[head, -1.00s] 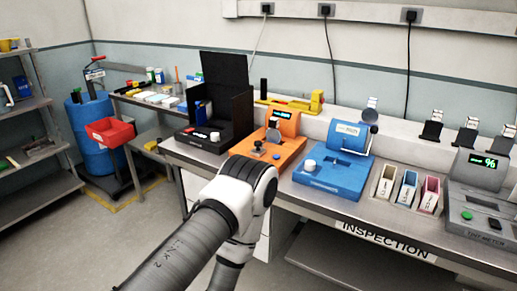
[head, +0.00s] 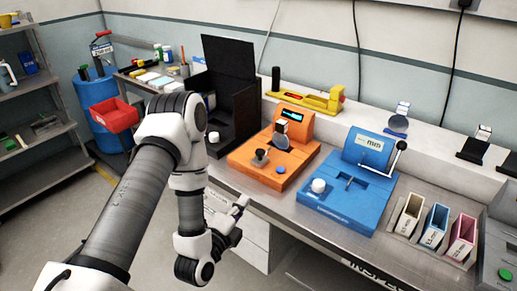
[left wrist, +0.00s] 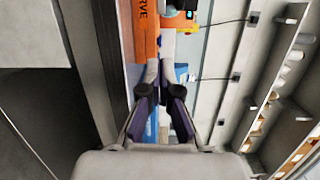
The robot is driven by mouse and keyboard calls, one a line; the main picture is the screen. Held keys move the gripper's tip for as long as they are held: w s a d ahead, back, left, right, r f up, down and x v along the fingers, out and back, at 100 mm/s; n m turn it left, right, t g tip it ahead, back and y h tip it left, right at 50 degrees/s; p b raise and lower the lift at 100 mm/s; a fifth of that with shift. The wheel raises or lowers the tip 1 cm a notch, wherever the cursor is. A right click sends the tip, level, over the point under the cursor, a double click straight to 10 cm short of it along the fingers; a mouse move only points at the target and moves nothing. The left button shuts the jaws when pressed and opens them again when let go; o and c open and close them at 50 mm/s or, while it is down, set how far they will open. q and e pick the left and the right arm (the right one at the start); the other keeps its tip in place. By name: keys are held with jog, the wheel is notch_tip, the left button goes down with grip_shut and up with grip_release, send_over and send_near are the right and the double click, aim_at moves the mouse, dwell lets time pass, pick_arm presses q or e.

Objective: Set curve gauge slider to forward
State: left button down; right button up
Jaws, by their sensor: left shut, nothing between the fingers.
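The orange curve gauge (head: 240,158) stands on the bench in the head view, with a lit display, a round lens-like disc, a black knob (head: 261,157) on its front deck and a blue button (head: 281,170). I cannot tell for sure which part is the slider. Part of the orange housing, with the letters "RVE", shows in the left wrist view (left wrist: 146,30). My left gripper (head: 242,201) is shut and empty, in front of the bench edge and below the gauge, apart from it. Its dark fingers show in the left wrist view (left wrist: 158,88). My right gripper is out of view.
A blue device (head: 345,206) with a white knob and lever stands right of the gauge. A black open box (head: 233,75) is left of it, a yellow tool (head: 318,97) behind. Small bins (head: 434,226) are further right. The bench edge lies close to my gripper.

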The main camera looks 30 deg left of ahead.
pick_arm(q)
jog(key=w+a+r+n+y, duration=0.1)
jog(key=w+a+r, duration=0.1)
jog(key=a+r, duration=0.1)
jog(key=p, duration=0.5)
send_near(263, 154)
jog(key=w, duration=0.2)
jog(key=w+a, duration=0.1)
jog(key=w, duration=0.1)
jog(key=w+a, duration=0.1)
jog(key=w, duration=0.1)
jog(key=shift+a+f, duration=0.2)
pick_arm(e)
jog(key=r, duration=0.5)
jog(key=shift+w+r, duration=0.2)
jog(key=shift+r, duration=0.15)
pick_arm(q)
jog(key=shift+w+f, duration=0.1)
jog(key=shift+w, duration=0.2)
jog(key=w+b, duration=0.1)
jog(key=w, duration=0.1)
jog(key=w+b, duration=0.1)
jog(key=w, duration=0.1)
jog(key=shift+w+d, duration=0.2)
jog(key=shift+w, duration=0.1)
jog(key=shift+s+r, duration=0.1)
jog(key=shift+r, duration=0.1)
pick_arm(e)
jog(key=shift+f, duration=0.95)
